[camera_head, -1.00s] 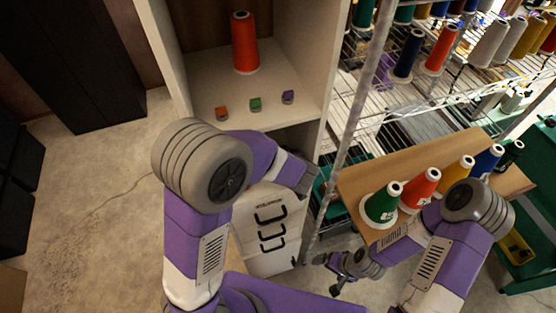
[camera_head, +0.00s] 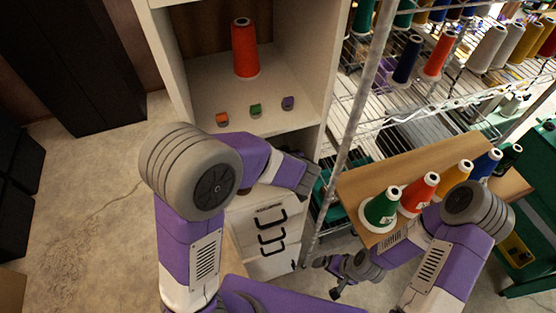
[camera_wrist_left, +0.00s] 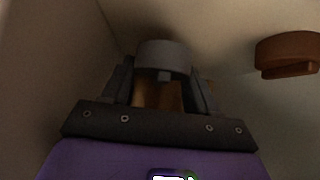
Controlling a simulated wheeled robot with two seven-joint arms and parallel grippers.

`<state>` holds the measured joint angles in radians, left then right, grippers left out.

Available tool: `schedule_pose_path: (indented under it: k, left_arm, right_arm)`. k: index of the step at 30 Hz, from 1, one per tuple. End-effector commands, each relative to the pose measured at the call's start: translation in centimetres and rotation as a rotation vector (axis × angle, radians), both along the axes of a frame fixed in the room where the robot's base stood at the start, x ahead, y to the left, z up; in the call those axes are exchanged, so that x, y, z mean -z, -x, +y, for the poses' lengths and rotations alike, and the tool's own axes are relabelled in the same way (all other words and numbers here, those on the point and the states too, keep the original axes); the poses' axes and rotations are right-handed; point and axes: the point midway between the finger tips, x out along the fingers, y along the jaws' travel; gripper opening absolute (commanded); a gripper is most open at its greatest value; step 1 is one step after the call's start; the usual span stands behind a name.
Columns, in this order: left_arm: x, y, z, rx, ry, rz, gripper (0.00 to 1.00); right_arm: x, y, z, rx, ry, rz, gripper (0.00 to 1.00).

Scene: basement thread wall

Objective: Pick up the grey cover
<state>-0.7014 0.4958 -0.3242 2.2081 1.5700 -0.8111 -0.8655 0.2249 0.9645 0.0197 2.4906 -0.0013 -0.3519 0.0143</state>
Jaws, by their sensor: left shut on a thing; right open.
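The grey cover (camera_wrist_left: 163,55) is between the fingers of my left gripper (camera_wrist_left: 163,72) in the left wrist view. The gripper is shut on it, inside a pale, dim compartment. In the head view the left fingers and the grey cover are hidden behind my left forearm, which reaches to the cabinet below the shelf with the small covers. My right gripper (camera_head: 329,275) is open and empty, low in front of the wire rack.
Orange (camera_head: 222,119), green (camera_head: 255,110) and purple (camera_head: 288,103) covers lie on the cabinet shelf (camera_head: 265,82) before a red thread cone (camera_head: 245,48). A wooden board (camera_head: 352,190) with several cones stands at right. An orange-brown piece (camera_wrist_left: 287,53) is right of the left gripper.

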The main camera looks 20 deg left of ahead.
Motion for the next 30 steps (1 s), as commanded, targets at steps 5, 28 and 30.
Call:
schedule_pose_path:
  k: [5,28,30]
  left_arm:
    - [-3.7,0.0,0.0,-0.002,0.004,-0.004,0.3]
    - [-4.6,14.1,-9.5,0.005,-0.001,0.0,0.3]
    - [-4.6,14.9,-10.1,0.004,-0.001,-0.002,0.3]
  right_arm:
    - [-1.4,0.0,0.0,0.0,0.0,0.0,0.98]
    - [-1.0,0.0,0.0,0.0,0.0,0.0,0.98]
    - [-1.0,0.0,0.0,0.0,0.0,0.0,0.98]
